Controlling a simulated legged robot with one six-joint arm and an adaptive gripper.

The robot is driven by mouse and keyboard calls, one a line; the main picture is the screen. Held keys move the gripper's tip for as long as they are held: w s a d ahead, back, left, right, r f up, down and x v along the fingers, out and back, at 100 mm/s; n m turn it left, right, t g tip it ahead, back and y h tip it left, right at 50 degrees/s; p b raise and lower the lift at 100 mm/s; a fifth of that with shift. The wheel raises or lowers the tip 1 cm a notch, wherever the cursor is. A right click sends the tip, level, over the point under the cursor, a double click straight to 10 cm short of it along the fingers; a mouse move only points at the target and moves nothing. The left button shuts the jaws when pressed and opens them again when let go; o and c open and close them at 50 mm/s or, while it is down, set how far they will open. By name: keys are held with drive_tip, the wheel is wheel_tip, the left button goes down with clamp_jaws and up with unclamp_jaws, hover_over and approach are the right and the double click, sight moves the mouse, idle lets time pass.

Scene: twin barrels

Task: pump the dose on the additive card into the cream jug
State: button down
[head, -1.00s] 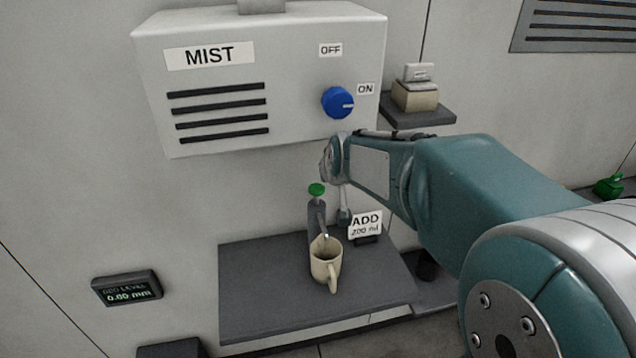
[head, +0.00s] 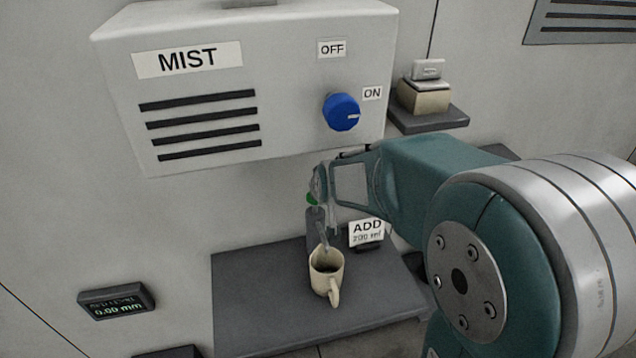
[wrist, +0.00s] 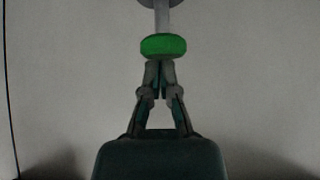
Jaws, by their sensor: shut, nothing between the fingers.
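The cream jug (head: 326,274) stands upright on a dark grey shelf (head: 270,310), its handle toward me. Its inside looks dark. A grey pump with a spout (head: 321,240) stands just behind it, the spout over the jug's mouth. The pump's green button (head: 311,199) is partly hidden by my wrist. The additive card (head: 367,233) reads "ADD 200 ml" and stands right of the pump. My gripper (head: 333,232) is shut and empty beside the pump. In the wrist view its closed fingertips (wrist: 159,66) appear just below the green button (wrist: 163,46); whether they touch is unclear.
A white MIST box (head: 205,110) with a blue knob (head: 341,111) hangs above my wrist, the knob's mark toward ON. A small display (head: 117,302) at left reads 0.00 mm. A side shelf (head: 435,119) holds a beige block. The shelf left of the jug is clear.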

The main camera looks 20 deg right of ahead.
sight(315, 203)
drive_tip(key=shift+a, duration=0.35)
drive_tip(key=shift+s+d+f, duration=0.1)
drive_tip(key=shift+d+f, duration=0.1)
drive_tip(key=shift+f, duration=1.35)
